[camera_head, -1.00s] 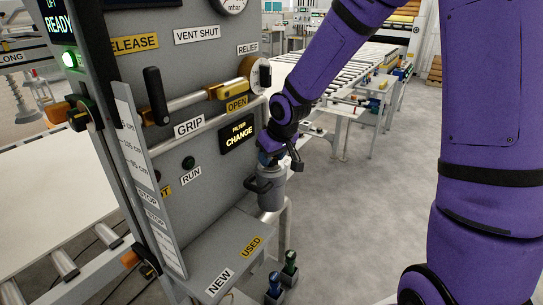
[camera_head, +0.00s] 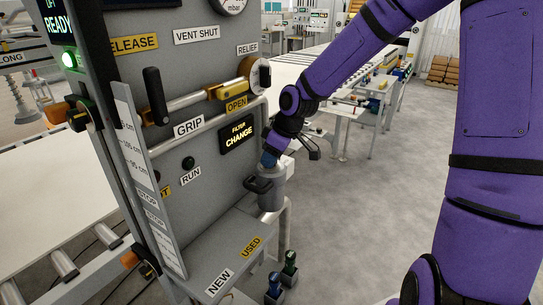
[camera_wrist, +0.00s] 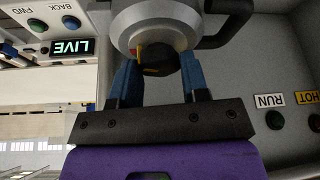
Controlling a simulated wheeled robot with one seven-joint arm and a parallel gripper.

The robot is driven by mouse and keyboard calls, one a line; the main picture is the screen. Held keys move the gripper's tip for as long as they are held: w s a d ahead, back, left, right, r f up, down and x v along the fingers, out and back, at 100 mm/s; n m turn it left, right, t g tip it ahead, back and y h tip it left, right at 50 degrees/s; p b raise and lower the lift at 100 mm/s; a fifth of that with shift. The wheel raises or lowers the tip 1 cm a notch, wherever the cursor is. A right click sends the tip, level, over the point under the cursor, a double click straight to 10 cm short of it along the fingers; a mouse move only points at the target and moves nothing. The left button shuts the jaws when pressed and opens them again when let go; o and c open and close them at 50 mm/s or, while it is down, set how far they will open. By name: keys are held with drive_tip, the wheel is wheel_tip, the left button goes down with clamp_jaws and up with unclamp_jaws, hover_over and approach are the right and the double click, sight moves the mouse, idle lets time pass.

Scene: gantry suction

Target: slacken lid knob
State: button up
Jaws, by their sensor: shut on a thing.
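The lid knob (camera_wrist: 157,62) is small and dark with a red and yellow mark, and shows in the wrist view on top of a round grey lid (camera_wrist: 150,22). The lid tops a grey canister (camera_head: 270,190) on the right side of the machine panel in the head view. My gripper (camera_wrist: 161,66) has its two blue fingers on either side of the knob, shut on it. In the head view my gripper (camera_head: 268,160) sits at the canister's top, and the knob is hidden there.
A dark handle (camera_head: 258,184) sticks out from the canister. The panel (camera_head: 225,165) stands close on the left, its display reading FILTER CHANGE. Below are a ledge marked NEW and USED and small blue and green parts.

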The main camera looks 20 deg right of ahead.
drive_tip(key=shift+n, duration=0.3)
drive_tip(key=o, duration=0.9)
drive_tip(key=shift+v, duration=5.4)
